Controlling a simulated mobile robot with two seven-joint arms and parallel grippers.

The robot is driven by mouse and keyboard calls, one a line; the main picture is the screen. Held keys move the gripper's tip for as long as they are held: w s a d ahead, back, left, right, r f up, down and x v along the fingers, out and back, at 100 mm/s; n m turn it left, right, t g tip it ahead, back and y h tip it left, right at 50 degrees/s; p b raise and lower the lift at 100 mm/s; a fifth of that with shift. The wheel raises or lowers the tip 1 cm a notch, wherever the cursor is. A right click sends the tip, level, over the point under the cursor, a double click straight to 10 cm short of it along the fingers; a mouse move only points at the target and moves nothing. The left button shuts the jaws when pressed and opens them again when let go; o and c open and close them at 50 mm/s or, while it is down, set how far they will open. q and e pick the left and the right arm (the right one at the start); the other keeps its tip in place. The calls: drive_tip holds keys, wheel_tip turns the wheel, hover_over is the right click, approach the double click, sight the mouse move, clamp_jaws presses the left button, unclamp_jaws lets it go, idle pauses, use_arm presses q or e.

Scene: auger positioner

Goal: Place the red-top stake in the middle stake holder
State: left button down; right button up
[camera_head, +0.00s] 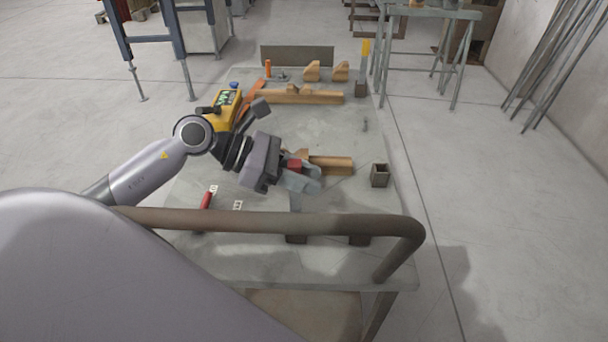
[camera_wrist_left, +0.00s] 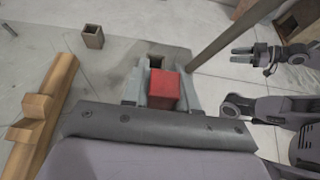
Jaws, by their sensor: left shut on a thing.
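My left gripper (camera_head: 304,178) is shut on the red-top stake (camera_head: 294,164), over the near part of the table. In the left wrist view the stake's square red top (camera_wrist_left: 165,90) sits between the fingers; its lower part is hidden. A dark square opening shows just beyond it; I cannot tell whether that is a holder. A square, open-topped stake holder (camera_head: 380,175) stands empty at the table's right, apart from the gripper; it also shows in the left wrist view (camera_wrist_left: 93,37). My right gripper (camera_wrist_left: 243,54) is open and empty in the left wrist view.
Wooden beams (camera_head: 330,164) (camera_head: 300,96) lie on the table (camera_head: 330,125). A yellow control box (camera_head: 222,110) is left; the table's middle is mostly clear.

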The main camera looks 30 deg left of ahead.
use_arm(q)
drive_tip(key=shift+f, duration=0.1)
drive_tip(key=c, duration=0.9)
unclamp_jaws()
drive_tip(key=shift+b+v, duration=0.8)
drive_tip(key=shift+v, duration=5.25)
